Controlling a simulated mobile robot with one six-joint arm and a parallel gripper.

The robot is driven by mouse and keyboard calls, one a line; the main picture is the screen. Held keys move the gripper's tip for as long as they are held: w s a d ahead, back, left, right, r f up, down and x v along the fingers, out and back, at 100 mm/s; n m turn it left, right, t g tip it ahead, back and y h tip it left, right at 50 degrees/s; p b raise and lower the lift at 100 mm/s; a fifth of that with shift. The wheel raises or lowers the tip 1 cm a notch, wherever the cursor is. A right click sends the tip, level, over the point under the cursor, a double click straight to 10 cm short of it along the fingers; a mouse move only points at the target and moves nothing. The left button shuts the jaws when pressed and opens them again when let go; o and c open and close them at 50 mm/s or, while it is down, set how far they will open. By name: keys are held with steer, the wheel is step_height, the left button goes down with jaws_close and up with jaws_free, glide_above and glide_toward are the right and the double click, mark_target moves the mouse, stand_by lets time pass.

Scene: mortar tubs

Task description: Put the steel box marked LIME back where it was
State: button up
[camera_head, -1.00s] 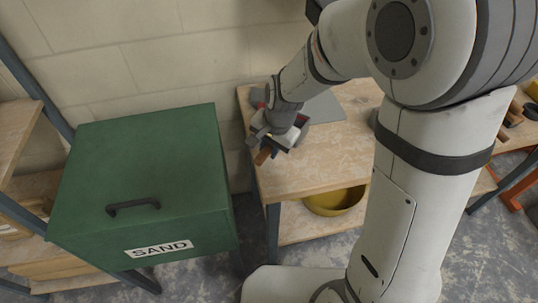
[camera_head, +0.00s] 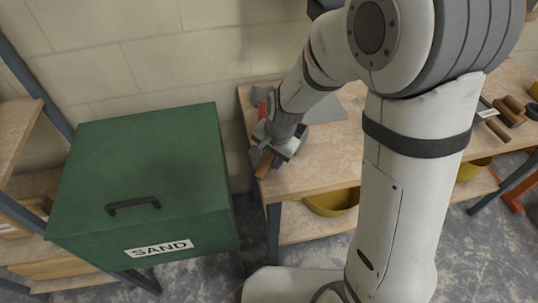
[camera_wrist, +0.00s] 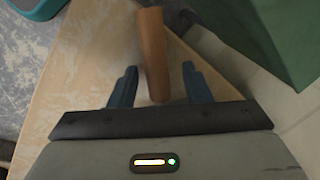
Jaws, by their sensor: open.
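I see no box marked LIME in either view. A green box (camera_head: 145,165) with a black lid handle carries a SAND label (camera_head: 159,248) and stands at the left. My gripper (camera_head: 276,157) is low over the left end of the wooden bench, to the right of the green box. In the wrist view its two fingers (camera_wrist: 158,86) are open, on either side of a brown wooden handle (camera_wrist: 152,50). The handle also shows in the head view (camera_head: 264,164).
The wooden bench (camera_head: 325,160) has a grey sheet (camera_head: 325,108) at the back. A yellow tub (camera_head: 332,203) is on the shelf below. Wooden-handled tools (camera_head: 507,112) lie at the right. A teal object (camera_wrist: 36,7) shows in the wrist view. The SAND lid is clear.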

step_height(320, 180, up, 12)
steer(key=s+d+p, duration=0.1)
steer(key=s+d, duration=0.1)
steer(key=s+d+r+n+h, duration=0.1)
steer(key=s+d+r+n, duration=0.1)
steer(key=s+d, duration=0.4)
steer(key=s+d+r+n+t, duration=0.1)
steer(key=s+d, duration=0.4)
steer(key=d, duration=0.5)
steer(key=r+n, duration=0.1)
steer(key=n, duration=0.1)
steer(key=shift+s+r+n+h, duration=0.15)
steer(key=shift+s+n+h, duration=0.2)
steer(key=shift+n+h, duration=0.05)
steer(key=shift+w+p+v, duration=0.2)
steer(key=shift+p+v, duration=0.8)
steer(key=shift+v, duration=0.05)
steer(key=shift+c, duration=0.3)
